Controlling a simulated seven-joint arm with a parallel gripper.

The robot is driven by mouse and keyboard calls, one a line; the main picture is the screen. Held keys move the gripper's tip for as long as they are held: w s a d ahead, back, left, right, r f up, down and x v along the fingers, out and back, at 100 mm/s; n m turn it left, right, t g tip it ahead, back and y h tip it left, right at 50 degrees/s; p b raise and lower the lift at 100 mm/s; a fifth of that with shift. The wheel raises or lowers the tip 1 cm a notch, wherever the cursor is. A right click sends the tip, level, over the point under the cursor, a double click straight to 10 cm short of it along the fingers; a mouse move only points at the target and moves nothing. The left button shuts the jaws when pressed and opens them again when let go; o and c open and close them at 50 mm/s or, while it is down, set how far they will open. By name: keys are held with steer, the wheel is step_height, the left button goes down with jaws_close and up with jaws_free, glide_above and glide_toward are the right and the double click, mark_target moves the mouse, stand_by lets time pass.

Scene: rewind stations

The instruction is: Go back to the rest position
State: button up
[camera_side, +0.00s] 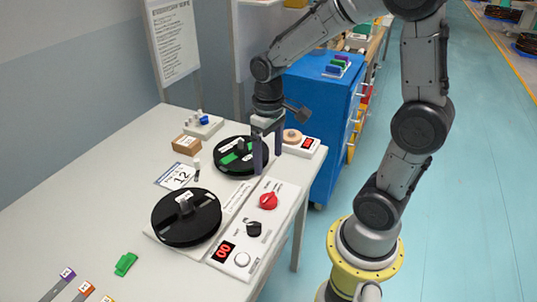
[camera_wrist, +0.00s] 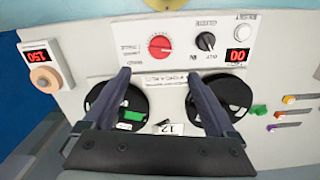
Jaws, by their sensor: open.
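My gripper (camera_side: 268,163) is open and empty, pointing down over the station beside the far reel. In the wrist view its two dark fingers (camera_wrist: 158,72) are spread apart with nothing between them. The white rewind station (camera_side: 236,212) carries a black near reel (camera_side: 174,226) and a black far reel (camera_side: 226,161) with green on it. Its panel has a red knob (camera_side: 268,201), a black knob (camera_side: 253,229), a white button (camera_side: 242,259) and a red display (camera_side: 223,251) reading 00. I cannot tell the exact height of the fingertips above the station.
A small device (camera_side: 310,147) with a tan disc and red display stands just right of my gripper. A brown box (camera_side: 186,145), a card marked 12 (camera_side: 176,175), a green clip (camera_side: 125,264) and coloured tags lie on the table. A blue cabinet (camera_side: 318,120) stands behind.

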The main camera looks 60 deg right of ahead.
steer(key=s+a+r+n+t, duration=0.1)
steer(key=s+a+r+t, duration=0.3)
steer(key=r, duration=0.5)
steer(key=s+a+t, duration=0.1)
steer(key=s+a, duration=0.1)
steer(key=s, duration=0.4)
steer(key=shift+s+r+n+t, duration=0.3)
steer(key=shift+r+n, duration=0.05)
steer(key=shift+n, duration=0.05)
